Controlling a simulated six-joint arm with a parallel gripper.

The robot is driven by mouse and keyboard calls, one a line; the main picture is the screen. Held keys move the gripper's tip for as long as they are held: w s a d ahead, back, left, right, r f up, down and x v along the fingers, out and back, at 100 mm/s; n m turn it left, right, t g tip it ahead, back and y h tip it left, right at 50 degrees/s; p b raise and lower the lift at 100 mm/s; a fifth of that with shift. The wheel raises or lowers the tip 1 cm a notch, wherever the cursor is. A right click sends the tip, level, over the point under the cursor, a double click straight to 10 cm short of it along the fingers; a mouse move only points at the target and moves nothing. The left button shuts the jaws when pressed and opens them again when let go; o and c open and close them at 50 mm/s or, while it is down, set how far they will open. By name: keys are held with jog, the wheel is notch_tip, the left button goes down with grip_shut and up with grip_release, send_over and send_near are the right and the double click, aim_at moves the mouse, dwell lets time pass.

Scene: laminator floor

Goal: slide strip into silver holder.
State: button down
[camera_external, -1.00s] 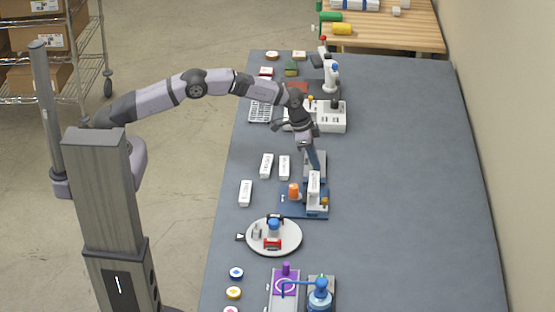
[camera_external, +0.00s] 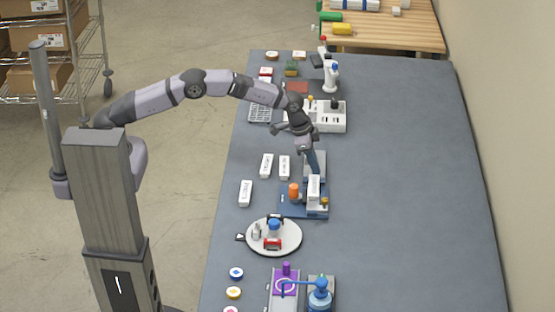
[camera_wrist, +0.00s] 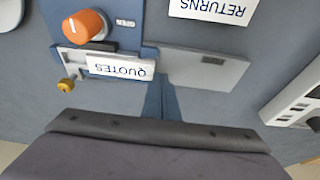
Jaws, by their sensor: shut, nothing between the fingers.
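A white strip marked QUOTES (camera_wrist: 120,68) lies along the silver holder (camera_wrist: 72,60) on the blue base of the device, in the wrist view. It also shows in the external view (camera_external: 313,188). Whether it is fully seated I cannot tell. A bare light grey plate (camera_wrist: 205,68) extends from the holder's right side in the wrist view. My gripper (camera_wrist: 160,90) is shut and empty, its blue fingers pointing at the plate near the strip's right end. It also shows in the external view (camera_external: 315,172). Whether the fingertips touch the strip is unclear.
The blue base carries an orange knob (camera_wrist: 85,25) and a small yellow knob (camera_wrist: 66,86). A RETURNS strip (camera_wrist: 215,8) lies beyond the plate, with other white strips (camera_external: 245,193) on the table. A round white tray (camera_external: 290,238) stands nearby. The table's right side is clear.

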aim_at(317, 180)
jog(key=shift+s, duration=0.5)
jog(key=shift+s, duration=1.05)
jog(key=shift+s, duration=0.15)
jog(key=shift+s, duration=0.55)
jog(key=shift+w, duration=0.5)
jog(key=shift+r, duration=0.1)
jog(key=shift+r+p, duration=2.45)
jog(key=shift+r, duration=1)
